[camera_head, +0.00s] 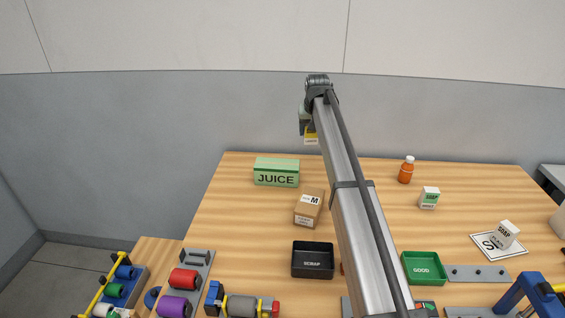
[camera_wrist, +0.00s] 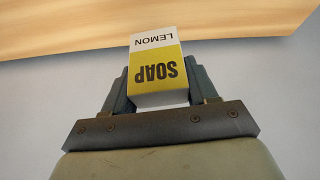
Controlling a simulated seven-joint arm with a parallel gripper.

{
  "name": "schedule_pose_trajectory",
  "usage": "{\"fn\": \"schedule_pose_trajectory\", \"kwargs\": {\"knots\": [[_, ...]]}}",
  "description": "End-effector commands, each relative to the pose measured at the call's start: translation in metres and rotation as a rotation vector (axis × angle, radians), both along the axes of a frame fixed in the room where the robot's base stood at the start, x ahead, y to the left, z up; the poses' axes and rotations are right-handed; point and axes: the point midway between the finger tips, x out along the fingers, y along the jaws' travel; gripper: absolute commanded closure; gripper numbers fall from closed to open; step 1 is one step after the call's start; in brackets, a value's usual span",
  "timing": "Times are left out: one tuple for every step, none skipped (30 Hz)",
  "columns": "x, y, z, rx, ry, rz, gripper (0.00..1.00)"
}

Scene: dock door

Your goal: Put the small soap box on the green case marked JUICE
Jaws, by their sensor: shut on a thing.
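My gripper (camera_wrist: 158,92) is shut on a small yellow and white soap box (camera_wrist: 157,68), marked SOAP and LEMON, in the wrist view. In the head view the held soap box (camera_head: 311,137) hangs under the end of my arm, above the table's back part and partly hidden by the arm. The green case (camera_head: 276,173) marked JUICE lies on the table at the back left, below and to the left of the held box. Its top looks bare.
A brown box (camera_head: 309,208) marked M sits in front of the green case. A black SCRAP tray (camera_head: 313,260) and a green GOOD tray (camera_head: 422,268) stand nearer. Another soap box (camera_head: 429,198), an orange bottle (camera_head: 406,170) and a white soap box (camera_head: 507,234) are at right.

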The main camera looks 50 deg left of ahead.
Motion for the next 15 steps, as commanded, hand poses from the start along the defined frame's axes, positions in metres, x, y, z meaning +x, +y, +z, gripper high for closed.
{"fn": "schedule_pose_trajectory", "kwargs": {"knots": [[-0.02, 0.012, 0.008, 0.001, 0.0, 0.023, 0.75], [-0.031, 0.018, 0.013, 0.0, 0.0, 0.035, 0.75], [-0.045, 0.026, 0.019, 0.0, 0.0, 0.05, 0.75], [-0.054, 0.03, 0.024, 0.001, -0.001, 0.061, 0.75], [-0.065, 0.035, 0.028, 0.001, -0.001, 0.071, 0.75], [-0.077, 0.04, 0.033, 0.001, -0.001, 0.084, 0.75], [-0.085, 0.042, 0.037, 0.001, -0.001, 0.094, 0.75], [-0.094, 0.045, 0.04, 0.0, 0.0, 0.105, 0.75], [-0.104, 0.047, 0.045, 0.0, 0.0, 0.12, 0.75], [-0.11, 0.049, 0.048, 0.0, 0.0, 0.131, 0.75], [-0.117, 0.048, 0.052, 0.0, -0.002, 0.144, 0.75], [-0.123, 0.044, 0.056, 0.0, -0.001, 0.163, 0.75], [-0.126, 0.039, 0.055, 0.0, 0.0, 0.184, 0.75], [-0.128, 0.037, 0.052, -0.001, 0.001, 0.2, 0.75], [-0.129, 0.037, 0.051, 0.0, 0.001, 0.22, 0.75]]}}
